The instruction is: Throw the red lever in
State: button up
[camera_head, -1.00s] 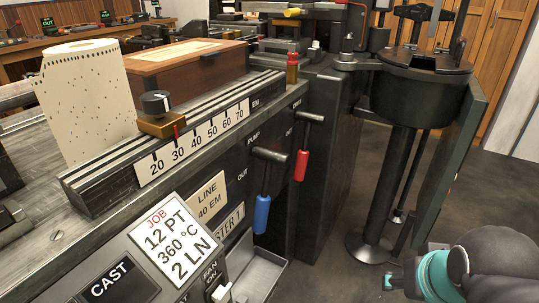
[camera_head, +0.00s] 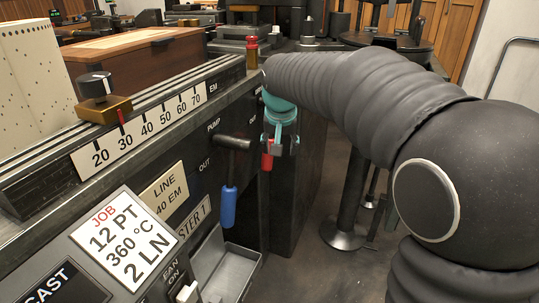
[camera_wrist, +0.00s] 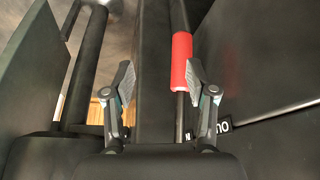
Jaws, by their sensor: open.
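The red lever's grip (camera_head: 267,160) hangs down on the machine's side, right of the blue-handled lever. In the head view it is partly hidden behind my gripper (camera_head: 281,143). In the wrist view the red grip (camera_wrist: 182,58) stands upright on its dark rod, close beside the right finger and within the span of the fingers. My gripper (camera_wrist: 160,80) is open there, with bare space between the left finger and the red grip. I cannot tell whether the right finger touches it.
The blue lever (camera_head: 229,205) hangs just left, under the PUMP label. A metal tray (camera_head: 228,275) sits below. A round-based post (camera_head: 343,234) stands to the right; a dark panel (camera_wrist: 35,75) is at left in the wrist view. My arm covers much of the right side.

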aim_at(268, 156)
jog(key=w+a+f, duration=0.2)
jog(key=w+a, duration=0.1)
jog(key=shift+a, duration=0.1)
jog(key=shift+m, duration=0.8)
jog(key=shift+w+r+b+x, duration=0.1)
jog(key=shift+w+x, duration=0.1)
jog(key=shift+x, duration=0.95)
jog(key=shift+w+r+b+x, duration=0.15)
jog(key=shift+w+x, duration=0.1)
jog(key=shift+x, duration=0.9)
jog(key=shift+w+b+x, duration=0.1)
jog(key=shift+w+x, duration=0.1)
jog(key=shift+x, duration=0.9)
grip_shut()
